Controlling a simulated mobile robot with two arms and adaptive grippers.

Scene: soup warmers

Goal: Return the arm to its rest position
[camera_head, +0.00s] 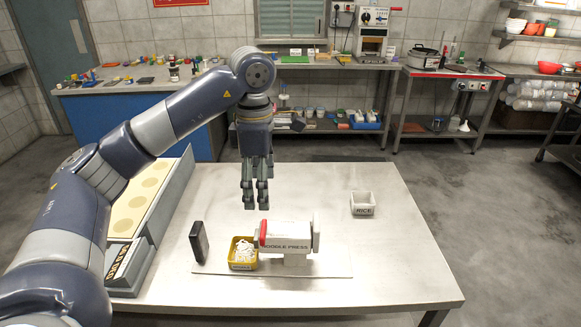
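My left arm comes in from the left and bends down over the table. My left gripper (256,203) hangs fingers down, empty, above the table behind the noodle press. Its two fingers look apart, with a narrow gap between them. The white noodle press (287,240), with a red end, stands on a thin pale board (325,268) near the table's front. A yellow container (242,263) with white noodle-like contents sits at its left end. My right gripper is not in view.
A dark upright block (200,242) stands left of the yellow container. A long tray with round tan spots (140,205) lies along the table's left side. The table (400,255) is clear at the right.

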